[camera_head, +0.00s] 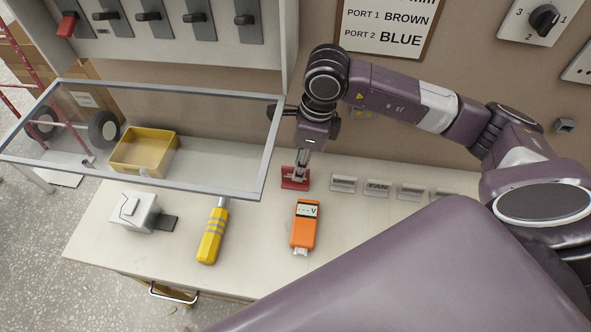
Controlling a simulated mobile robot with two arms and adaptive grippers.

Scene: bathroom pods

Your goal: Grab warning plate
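A small red plate (289,183), which looks like the warning plate, stands on the white workbench at the left end of a row of grey plates. Its lettering is too small to read. My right gripper (301,176) reaches down from above, with its fingers right at the red plate and partly covering it. The fingers look close together, but I cannot tell whether they grip the plate or only stand beside it. My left gripper is not in view.
Several grey label plates, one reading FAN (377,188), stand to the right. An orange meter (305,228), a yellow tool (212,235) and a white device (134,212) lie in front. A glass-topped case (262,180) with a yellow bin (140,152) is at left.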

